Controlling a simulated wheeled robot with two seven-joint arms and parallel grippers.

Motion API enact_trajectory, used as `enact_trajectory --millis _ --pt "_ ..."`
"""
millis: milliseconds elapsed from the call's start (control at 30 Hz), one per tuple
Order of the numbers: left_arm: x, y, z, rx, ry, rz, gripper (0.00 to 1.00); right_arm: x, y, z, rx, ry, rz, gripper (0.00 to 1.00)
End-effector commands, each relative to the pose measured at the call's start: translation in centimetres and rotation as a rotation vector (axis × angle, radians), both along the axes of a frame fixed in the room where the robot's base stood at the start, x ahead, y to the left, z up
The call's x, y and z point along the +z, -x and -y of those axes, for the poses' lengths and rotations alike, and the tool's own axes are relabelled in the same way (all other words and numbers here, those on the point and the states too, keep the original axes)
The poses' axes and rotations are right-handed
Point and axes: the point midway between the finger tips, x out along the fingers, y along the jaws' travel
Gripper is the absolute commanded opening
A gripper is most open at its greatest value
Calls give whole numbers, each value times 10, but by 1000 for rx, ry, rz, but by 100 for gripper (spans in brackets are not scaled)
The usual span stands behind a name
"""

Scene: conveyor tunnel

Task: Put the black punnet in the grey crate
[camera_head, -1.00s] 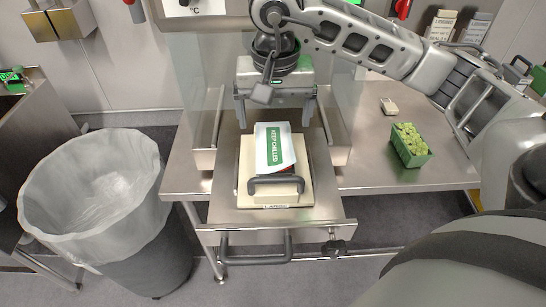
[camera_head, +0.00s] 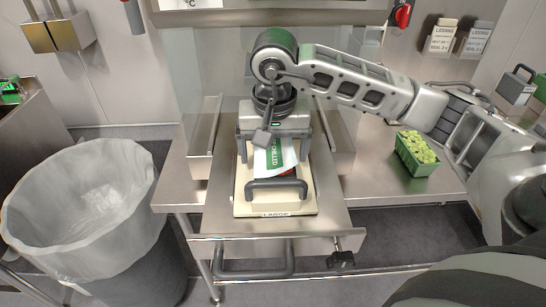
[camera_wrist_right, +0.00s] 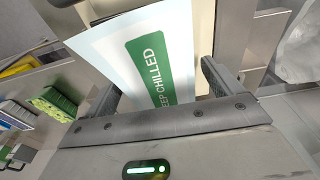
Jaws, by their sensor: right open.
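My right gripper (camera_head: 274,158) is open, pointing down, with its fingers on either side of a white sheet with a green "KEEP CHILLED" panel (camera_head: 281,160). The sheet also fills the middle of the right wrist view (camera_wrist_right: 150,60), between the two fingers. A small red and dark edge (camera_head: 289,172) shows under the sheet near the grey handle; I cannot tell whether this is the black punnet. The sheet lies over a cream plate marked "LARGE" (camera_head: 244,207) on a steel drawer. I cannot make out a grey crate. My left gripper is not in view.
A green punnet of pale green fruit (camera_head: 416,154) stands on the steel table (camera_head: 375,185) at right. A lined waste bin (camera_head: 80,205) stands at left. Labelled holders (camera_head: 475,40) stand at the back right.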

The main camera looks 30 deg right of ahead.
Motion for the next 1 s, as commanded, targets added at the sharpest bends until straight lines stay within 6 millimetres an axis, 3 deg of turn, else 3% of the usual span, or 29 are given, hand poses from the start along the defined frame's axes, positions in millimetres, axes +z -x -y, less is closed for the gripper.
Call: enact_trajectory --millis 67,300,333,467,500,1000 --pt "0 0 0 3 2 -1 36 0 0 0 0 0 0 91" --pt "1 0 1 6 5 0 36 0 0 0 0 0 0 27" --pt "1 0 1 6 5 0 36 1 0 0 0 0 1 62" --pt "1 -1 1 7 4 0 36 1 0 0 0 0 1 26" --pt "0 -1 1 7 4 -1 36 1 0 0 0 0 1 24" --pt "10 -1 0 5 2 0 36 17 0 0 0 0 4 24"
